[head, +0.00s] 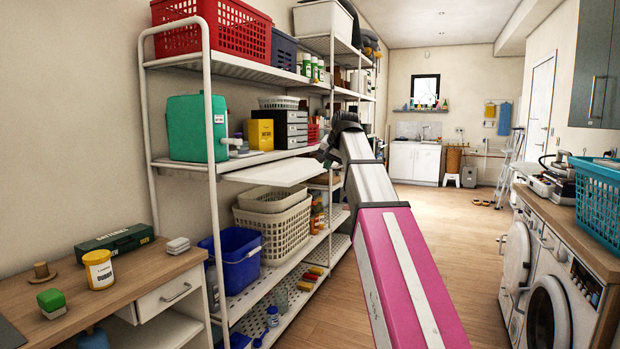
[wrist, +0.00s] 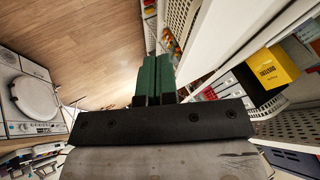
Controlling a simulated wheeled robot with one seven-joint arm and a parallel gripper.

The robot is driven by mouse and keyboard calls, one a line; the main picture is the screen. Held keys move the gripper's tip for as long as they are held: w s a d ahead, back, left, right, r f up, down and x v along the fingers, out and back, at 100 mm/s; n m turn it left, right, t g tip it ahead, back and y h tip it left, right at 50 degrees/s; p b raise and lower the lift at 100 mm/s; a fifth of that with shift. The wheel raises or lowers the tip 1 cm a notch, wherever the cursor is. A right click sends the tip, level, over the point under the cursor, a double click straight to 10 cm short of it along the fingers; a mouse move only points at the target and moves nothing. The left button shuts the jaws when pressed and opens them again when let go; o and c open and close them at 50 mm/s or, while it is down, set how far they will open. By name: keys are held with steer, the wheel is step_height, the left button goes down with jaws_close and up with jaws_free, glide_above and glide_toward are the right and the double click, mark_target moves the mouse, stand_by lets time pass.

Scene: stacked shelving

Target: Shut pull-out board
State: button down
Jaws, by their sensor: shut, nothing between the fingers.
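The pull-out board (head: 275,173) is a thin white panel sticking out from the middle level of the white metal shelving, below a yellow box. It also shows in the wrist view as a pale flat panel (wrist: 236,32). My gripper (head: 324,154) is near the board's far right end in the head view, partly hidden by my arm. In the wrist view my gripper (wrist: 156,68) has its two green fingers together with nothing between them. The board lies to the right of the fingers there; I cannot tell whether they touch it.
The yellow box (head: 260,134) and a dark drawer unit (head: 291,128) stand above the board. Below are stacked beige baskets (head: 274,220) and a blue bucket (head: 238,262). A wooden desk (head: 140,278) is at left, a washing machine (head: 548,310) at right. The floor between is clear.

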mark_target(252, 171)
steer(key=shift+w+a+f, duration=0.95)
steer(key=shift+w+f, duration=0.05)
steer(key=shift+w, duration=0.25)
steer(key=shift+w+a+f, duration=0.95)
steer(key=shift+w+a, duration=0.05)
steer(key=shift+w, duration=0.25)
steer(key=shift+w+a+f, duration=0.95)
steer(key=shift+w+f, duration=0.05)
steer(key=shift+w, duration=0.25)
steer(key=w+a, duration=0.4)
steer(key=a, duration=0.3)
steer(key=w+a, duration=0.5)
steer(key=a, duration=0.3)
steer(key=w+a, duration=0.4)
steer(key=a, duration=0.4)
steer(key=shift+w, duration=0.15)
steer(key=shift+d, duration=0.1)
